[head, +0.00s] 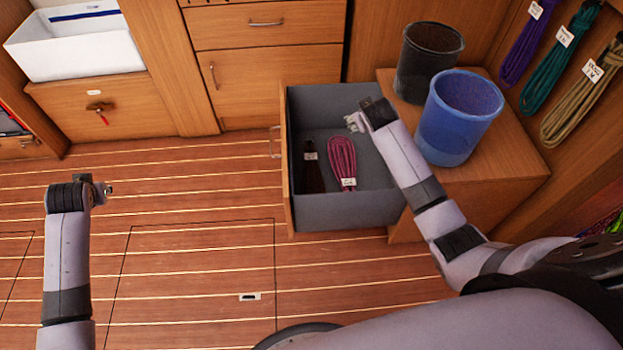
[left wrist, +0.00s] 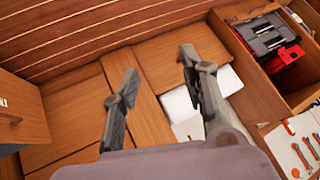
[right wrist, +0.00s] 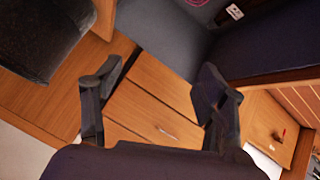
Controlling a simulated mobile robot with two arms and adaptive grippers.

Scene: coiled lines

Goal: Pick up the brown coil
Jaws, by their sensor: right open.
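A dark brown coil (head: 314,175) with a white tag lies in the open grey-lined drawer (head: 345,213). A pink coil (head: 342,160) with a tag lies to its right. My right gripper (head: 354,123) is open and empty, over the back right part of the drawer and apart from both coils. In the right wrist view, its spread fingers (right wrist: 160,64) show, with part of the dark coil (right wrist: 223,20) and its tag at the top edge. My left gripper (head: 106,188) is over the floor at the left; its fingers (left wrist: 158,62) are spread and empty in the left wrist view.
A blue bin (head: 458,118) and a black bin (head: 430,62) stand on the cabinet right of the drawer. Purple, teal and tan coils (head: 572,105) hang on the right wall. A white box (head: 75,45) sits at the back left. The floor left of the drawer is clear.

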